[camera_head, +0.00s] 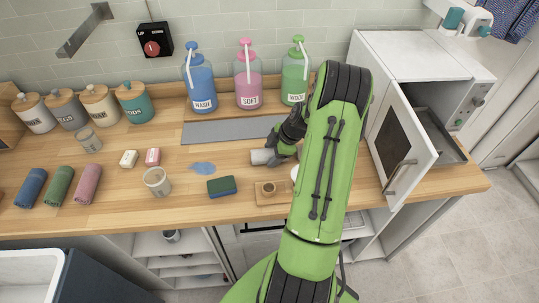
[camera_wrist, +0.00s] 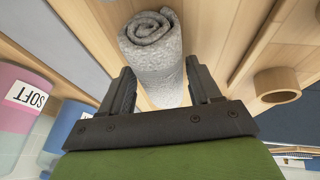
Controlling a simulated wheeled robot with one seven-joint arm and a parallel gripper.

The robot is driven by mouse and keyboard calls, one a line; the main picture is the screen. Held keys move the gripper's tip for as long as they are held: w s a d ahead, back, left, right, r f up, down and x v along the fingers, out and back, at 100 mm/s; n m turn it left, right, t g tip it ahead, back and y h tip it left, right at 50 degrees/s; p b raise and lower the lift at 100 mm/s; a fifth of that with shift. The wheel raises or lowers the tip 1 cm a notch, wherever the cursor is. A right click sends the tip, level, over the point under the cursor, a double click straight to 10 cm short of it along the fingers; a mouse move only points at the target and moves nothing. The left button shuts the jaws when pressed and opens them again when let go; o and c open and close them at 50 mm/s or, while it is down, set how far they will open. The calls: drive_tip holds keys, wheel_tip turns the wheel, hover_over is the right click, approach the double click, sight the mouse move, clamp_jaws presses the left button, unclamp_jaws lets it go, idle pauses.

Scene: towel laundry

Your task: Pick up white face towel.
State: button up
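The white face towel looks like a light grey-white roll. In the head view the towel (camera_head: 262,157) lies on the wooden counter, just left of my gripper (camera_head: 284,148), which is partly hidden by my green arm. In the wrist view the towel (camera_wrist: 152,42) shows its spiral end, and its near part reaches between the two dark fingers of my gripper (camera_wrist: 160,68). The fingers are apart, with a visible gap beside the towel. I cannot tell whether either finger touches it.
Blue, pink and green pump bottles (camera_head: 247,85) stand behind a grey mat (camera_head: 225,131). A green sponge (camera_head: 221,187) and a small wooden holder (camera_head: 269,193) lie in front. An open-doored white appliance (camera_head: 405,140) stands right of my arm. Rolled coloured towels (camera_head: 58,187) lie far left.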

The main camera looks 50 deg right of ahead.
sight(272, 151)
drive_tip(key=c, duration=0.6)
wheel_tip(272, 151, up, 10)
drive_tip(key=shift+r, duration=0.15)
